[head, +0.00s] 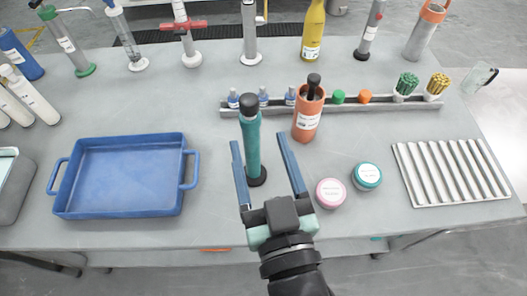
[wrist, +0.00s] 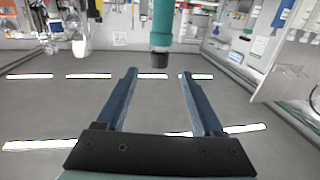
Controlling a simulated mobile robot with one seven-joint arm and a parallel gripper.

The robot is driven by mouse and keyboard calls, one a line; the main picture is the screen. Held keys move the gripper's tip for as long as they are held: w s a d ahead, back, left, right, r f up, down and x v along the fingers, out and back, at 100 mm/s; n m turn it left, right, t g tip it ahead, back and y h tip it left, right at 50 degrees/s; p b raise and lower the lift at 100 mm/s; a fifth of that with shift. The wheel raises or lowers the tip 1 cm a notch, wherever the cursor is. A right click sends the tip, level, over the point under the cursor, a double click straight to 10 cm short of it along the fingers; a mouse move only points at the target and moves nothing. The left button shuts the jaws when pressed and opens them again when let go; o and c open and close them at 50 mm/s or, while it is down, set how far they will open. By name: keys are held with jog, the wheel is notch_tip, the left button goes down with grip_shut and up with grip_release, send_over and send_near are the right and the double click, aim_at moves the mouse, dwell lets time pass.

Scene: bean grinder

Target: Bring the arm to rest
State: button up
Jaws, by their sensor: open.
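My gripper (head: 258,140) is open, with two long blue fingers spread apart and nothing held between them. In the head view the fingers show on either side of a teal bean grinder (head: 253,145) with a black top and black base, which stands upright on the table. In the wrist view the gripper (wrist: 158,74) is also open. A teal cylinder with a black end (wrist: 161,35), which looks like the grinder, shows past the fingertips and apart from them. The height of the fingers over the table is hard to tell.
An orange container (head: 308,120) stands close right of the fingers. Pink-lidded (head: 331,193) and teal-lidded (head: 367,176) jars lie right of my gripper. A blue tray (head: 118,207) is at left, a ribbed white rack (head: 448,172) at right. A grey rail (head: 345,107) runs behind.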

jog(key=shift+s+d, duration=0.1)
jog(key=shift+s, duration=0.3)
dwell(0.3)
jog(key=w+a+r+t+p, duration=0.1)
jog(key=w+r+t+p, duration=0.15)
jog(key=r, duration=0.95)
jog(key=w+a+r+t+p, duration=0.15)
jog(key=w+r, duration=0.25)
jog(key=r, duration=0.7)
jog(key=s+d+r+m+t+h+p, duration=0.1)
jog(key=s+r+t+h+p, duration=0.15)
jog(key=r, duration=0.95)
jog(key=s+r+m+t+h+p, duration=0.1)
jog(key=r+t, duration=0.2)
jog(key=r, duration=0.8)
notch_tip(320, 180, down, 53)
jog(key=b, duration=5.3)
jog(key=shift+w, duration=0.45)
jog(key=shift+r, duration=0.25)
